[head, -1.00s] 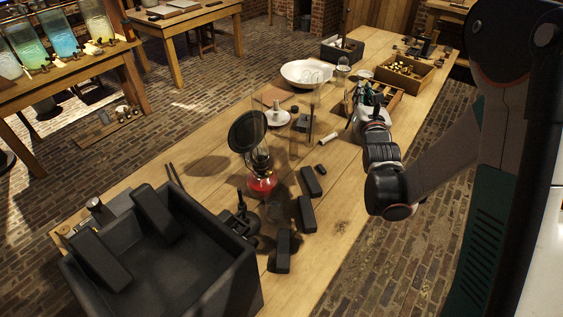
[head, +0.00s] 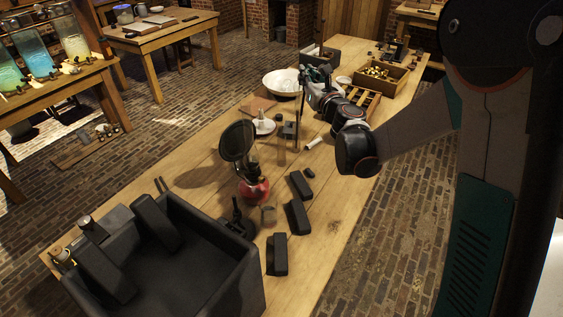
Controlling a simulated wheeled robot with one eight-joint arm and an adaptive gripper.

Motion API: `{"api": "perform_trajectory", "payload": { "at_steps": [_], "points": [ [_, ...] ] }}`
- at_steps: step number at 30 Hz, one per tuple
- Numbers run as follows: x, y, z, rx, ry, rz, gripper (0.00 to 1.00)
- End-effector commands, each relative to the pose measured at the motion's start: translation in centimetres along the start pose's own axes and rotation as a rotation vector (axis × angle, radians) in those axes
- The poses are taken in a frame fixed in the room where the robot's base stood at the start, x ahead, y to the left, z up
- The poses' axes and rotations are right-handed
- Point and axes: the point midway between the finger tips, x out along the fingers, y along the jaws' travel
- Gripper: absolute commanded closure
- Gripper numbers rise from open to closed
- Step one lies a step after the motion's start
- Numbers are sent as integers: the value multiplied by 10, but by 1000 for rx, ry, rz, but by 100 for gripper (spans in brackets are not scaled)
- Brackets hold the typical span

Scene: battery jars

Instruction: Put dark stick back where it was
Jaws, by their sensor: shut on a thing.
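My gripper (head: 317,74) is over the far half of the long table, beside the white bowl. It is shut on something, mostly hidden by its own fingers. A thin dark upright line, seemingly the dark stick (head: 302,100), shows just below the fingers; its ends are hard to make out. The slatted wooden rack (head: 362,104) lies to the right of my gripper, partly hidden behind my arm.
The white bowl (head: 281,82) is close on the left. A wooden box of small bottles (head: 383,74) and a dark box stand behind. A red-based lamp with a round dark disc (head: 237,141), black blocks (head: 297,216) and a big black bin (head: 240,272) fill the near part.

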Motion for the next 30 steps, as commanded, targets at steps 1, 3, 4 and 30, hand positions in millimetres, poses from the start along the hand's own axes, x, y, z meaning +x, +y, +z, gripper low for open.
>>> {"api": "perform_trajectory", "payload": {
  "at_steps": [1,3,4,30],
  "points": [
    [13,14,3,-14,10,51,100],
    [26,31,2,-31,22,115,100],
    [30,37,1,-37,26,138,100],
    [43,52,-150,-71,41,232,100]
  ]
}}
